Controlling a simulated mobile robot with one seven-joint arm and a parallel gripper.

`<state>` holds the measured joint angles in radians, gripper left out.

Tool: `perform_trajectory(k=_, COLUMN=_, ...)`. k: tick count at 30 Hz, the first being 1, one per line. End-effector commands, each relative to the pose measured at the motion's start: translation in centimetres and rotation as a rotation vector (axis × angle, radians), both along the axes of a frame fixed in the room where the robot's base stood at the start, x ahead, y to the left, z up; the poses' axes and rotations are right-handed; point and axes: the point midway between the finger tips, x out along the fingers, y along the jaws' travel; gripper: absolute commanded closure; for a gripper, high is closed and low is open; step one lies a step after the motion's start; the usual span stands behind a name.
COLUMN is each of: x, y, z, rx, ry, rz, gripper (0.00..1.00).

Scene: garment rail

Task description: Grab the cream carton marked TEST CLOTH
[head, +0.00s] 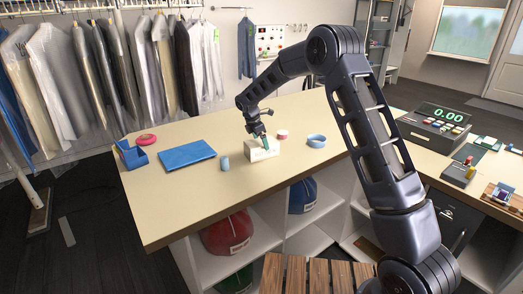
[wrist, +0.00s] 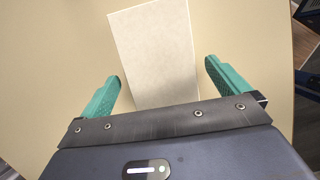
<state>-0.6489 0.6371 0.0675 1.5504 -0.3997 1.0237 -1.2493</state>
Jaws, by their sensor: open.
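The cream carton (head: 261,154) stands on the counter near its front edge, with small dark print on its front face that is too small to read. In the wrist view the carton's plain pale top (wrist: 155,50) lies ahead of and partly between the fingers. My gripper (head: 265,141) is at the carton's top in the head view. In the wrist view my gripper (wrist: 164,80) has its two green fingers spread wide, one on each side of the carton, with a gap visible beside each. The carton's lower part is hidden from the wrist view.
On the counter (head: 185,210) a small blue-grey cylinder (head: 225,163) stands left of the carton.

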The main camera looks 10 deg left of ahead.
Motion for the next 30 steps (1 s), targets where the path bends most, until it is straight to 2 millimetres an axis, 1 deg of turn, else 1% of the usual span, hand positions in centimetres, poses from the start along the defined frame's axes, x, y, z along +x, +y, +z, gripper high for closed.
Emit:
perform_trajectory(k=5, x=0.1, y=-0.2, z=-1.0, rx=-0.001, ry=0.001, rz=0.0, gripper=0.0)
perform_trajectory(k=12, x=0.4, y=-0.7, z=-4.1, rx=-0.001, ry=0.001, rz=0.0, gripper=0.0)
perform_trajectory(k=15, x=0.6, y=-0.9, z=-5.0, rx=0.0, ry=0.0, rz=0.0, gripper=0.0)
perform_trajectory(k=22, x=0.7, y=-1.0, z=-5.2, rx=0.001, ry=-0.001, rz=0.0, gripper=0.0)
perform_trajectory(k=23, x=0.7, y=-1.0, z=-5.2, rx=0.001, ry=-0.001, rz=0.0, gripper=0.04)
perform_trajectory(k=24, x=0.7, y=-1.0, z=-5.2, rx=0.001, ry=-0.001, rz=0.0, gripper=0.12)
perform_trajectory(k=26, x=0.7, y=-1.0, z=-5.2, rx=0.001, ry=-0.001, rz=0.0, gripper=0.24)
perform_trajectory(k=30, x=0.7, y=-1.0, z=-5.2, rx=0.001, ry=-0.001, rz=0.0, gripper=0.51)
